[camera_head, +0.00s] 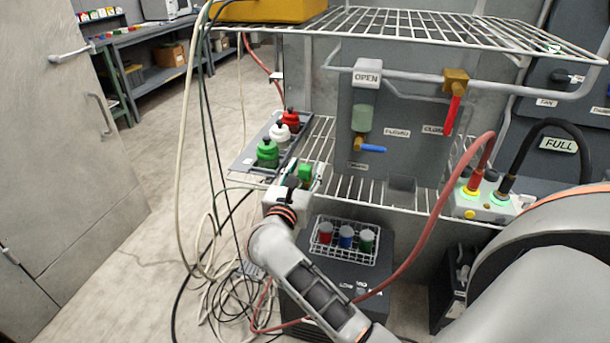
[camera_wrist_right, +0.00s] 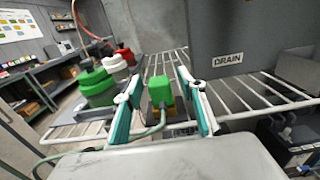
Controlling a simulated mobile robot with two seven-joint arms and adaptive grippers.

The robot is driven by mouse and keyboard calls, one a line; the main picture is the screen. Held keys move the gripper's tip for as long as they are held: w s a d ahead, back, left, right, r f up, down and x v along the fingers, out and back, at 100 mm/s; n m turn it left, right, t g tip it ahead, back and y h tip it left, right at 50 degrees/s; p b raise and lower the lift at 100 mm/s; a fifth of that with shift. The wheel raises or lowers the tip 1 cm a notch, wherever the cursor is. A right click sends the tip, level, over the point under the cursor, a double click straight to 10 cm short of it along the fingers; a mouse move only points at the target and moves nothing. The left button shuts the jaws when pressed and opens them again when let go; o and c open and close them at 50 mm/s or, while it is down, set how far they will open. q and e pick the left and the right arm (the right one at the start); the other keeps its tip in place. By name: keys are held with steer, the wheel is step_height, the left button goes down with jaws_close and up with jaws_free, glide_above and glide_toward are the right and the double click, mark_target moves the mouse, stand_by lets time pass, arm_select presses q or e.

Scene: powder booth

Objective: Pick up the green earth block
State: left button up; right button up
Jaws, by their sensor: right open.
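The green earth block (camera_head: 305,173) is a small green piece with a green cable, near the front edge of the wire shelf (camera_head: 388,192). In the right wrist view the block (camera_wrist_right: 160,90) sits between the two teal-padded fingers of my right gripper (camera_wrist_right: 159,84), with a visible gap on each side. My right gripper (camera_head: 301,178) is open around the block and not closed on it. The block's lower part is partly hidden. My left gripper is not in view.
A tray (camera_head: 247,160) with green, white and red bottles (camera_head: 280,132) stands just left of the block. A panel with a drain label (camera_wrist_right: 228,60) is close on the right. Loose cables (camera_head: 215,255) hang at left. A dark box with a wire basket (camera_head: 322,250) stands below.

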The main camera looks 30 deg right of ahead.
steer(key=c, duration=1.1)
